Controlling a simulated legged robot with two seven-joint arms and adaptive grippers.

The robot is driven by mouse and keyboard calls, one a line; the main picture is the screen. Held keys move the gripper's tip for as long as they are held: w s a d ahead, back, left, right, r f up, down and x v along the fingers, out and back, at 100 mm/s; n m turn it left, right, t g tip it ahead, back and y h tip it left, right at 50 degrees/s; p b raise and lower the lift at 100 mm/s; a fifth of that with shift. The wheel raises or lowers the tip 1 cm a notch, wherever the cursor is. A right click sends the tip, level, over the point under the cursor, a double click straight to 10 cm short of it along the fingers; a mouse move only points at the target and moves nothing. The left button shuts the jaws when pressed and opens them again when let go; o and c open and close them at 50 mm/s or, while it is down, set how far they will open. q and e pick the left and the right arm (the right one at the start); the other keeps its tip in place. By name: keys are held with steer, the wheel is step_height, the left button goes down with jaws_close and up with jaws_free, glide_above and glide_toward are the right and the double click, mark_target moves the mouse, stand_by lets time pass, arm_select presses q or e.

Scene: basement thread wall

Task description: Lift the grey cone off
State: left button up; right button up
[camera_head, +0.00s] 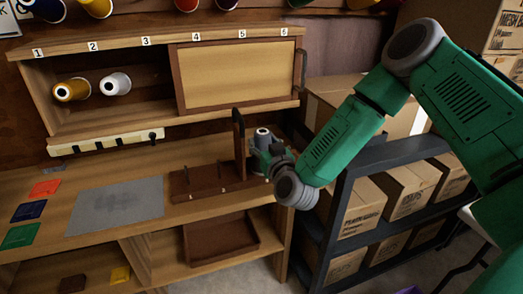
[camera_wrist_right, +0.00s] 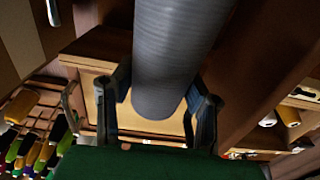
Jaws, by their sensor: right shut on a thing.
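The grey cone (camera_head: 263,137) stands upright at the right end of the brown peg stand (camera_head: 205,190) on the bench. My right gripper (camera_head: 270,158) is around it, coming in from the right. In the right wrist view the grey cone (camera_wrist_right: 172,55) fills the space between the two dark fingers of my right gripper (camera_wrist_right: 155,110), which is shut on it. The gripper hides the cone's lower part in the head view, so I cannot tell whether it is clear of its peg. My left gripper is not in view.
A tall dark post (camera_head: 239,140) rises beside the cone. A numbered cabinet (camera_head: 235,75) with a sliding panel is behind. A grey mat (camera_head: 115,205) and coloured cards (camera_head: 28,210) lie on the left. A dark shelf with boxes (camera_head: 358,205) stands to the right.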

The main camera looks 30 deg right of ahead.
steer(key=shift+d+r, duration=0.2)
steer(key=shift+d, duration=0.2)
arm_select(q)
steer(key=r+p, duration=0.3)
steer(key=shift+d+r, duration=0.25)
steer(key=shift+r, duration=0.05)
arm_select(e)
step_height(320, 180, up, 17)
steer(key=shift+a+r, duration=0.15)
steer(key=shift+r, duration=0.05)
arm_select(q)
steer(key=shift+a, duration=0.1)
arm_select(e)
steer(key=shift+a, duration=0.1)
arm_select(q)
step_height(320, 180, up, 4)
steer(key=p, duration=0.4)
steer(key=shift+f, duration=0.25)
arm_select(e)
step_height(320, 180, up, 4)
